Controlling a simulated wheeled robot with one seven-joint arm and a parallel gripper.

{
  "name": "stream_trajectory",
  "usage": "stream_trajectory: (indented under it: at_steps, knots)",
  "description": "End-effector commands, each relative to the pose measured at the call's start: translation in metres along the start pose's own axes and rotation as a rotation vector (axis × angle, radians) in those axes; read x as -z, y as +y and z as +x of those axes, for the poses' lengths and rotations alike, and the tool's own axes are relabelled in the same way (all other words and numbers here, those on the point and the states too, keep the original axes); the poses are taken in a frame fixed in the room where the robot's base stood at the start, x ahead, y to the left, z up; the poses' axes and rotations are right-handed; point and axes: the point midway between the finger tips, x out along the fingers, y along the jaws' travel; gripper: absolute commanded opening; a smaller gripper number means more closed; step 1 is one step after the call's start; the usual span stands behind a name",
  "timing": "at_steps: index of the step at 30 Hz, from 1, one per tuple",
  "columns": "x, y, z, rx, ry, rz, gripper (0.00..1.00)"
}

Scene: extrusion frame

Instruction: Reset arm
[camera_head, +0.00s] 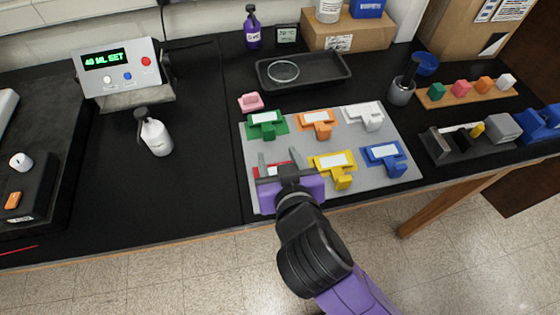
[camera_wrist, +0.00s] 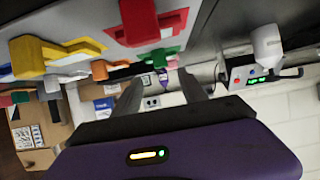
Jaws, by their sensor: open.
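My gripper (camera_head: 274,165) is open and empty in the head view, over the front left part of a grey board (camera_head: 290,145). Its two fingers (camera_wrist: 172,98) are apart in the wrist view, with nothing between them. The red block (camera_wrist: 142,20) lies close to the gripper; in the head view my gripper partly hides it. The yellow block (camera_head: 335,165) is just right of the gripper, and the green block (camera_head: 265,122) is beyond it. Orange (camera_head: 317,120), white (camera_head: 365,115) and blue (camera_head: 384,155) blocks also sit on the board.
A white bottle (camera_head: 155,136) stands on the black bench left of the board. A device with a green display (camera_head: 115,70) is behind it. A black tray (camera_head: 320,68) and a small pink block (camera_head: 250,102) lie beyond the board. The bench between bottle and board is clear.

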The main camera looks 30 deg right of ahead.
Motion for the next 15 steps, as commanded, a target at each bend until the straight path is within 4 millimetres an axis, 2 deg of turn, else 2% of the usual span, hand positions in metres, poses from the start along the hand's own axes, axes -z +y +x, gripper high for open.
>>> stream_trajectory:
  at_steps: [6, 15]
  knots:
    - [-0.0002, 0.0004, -0.0134, 0.000, -0.001, 0.000, 0.50]
    - [0.0000, 0.0003, -0.0138, 0.000, -0.001, 0.001, 0.50]
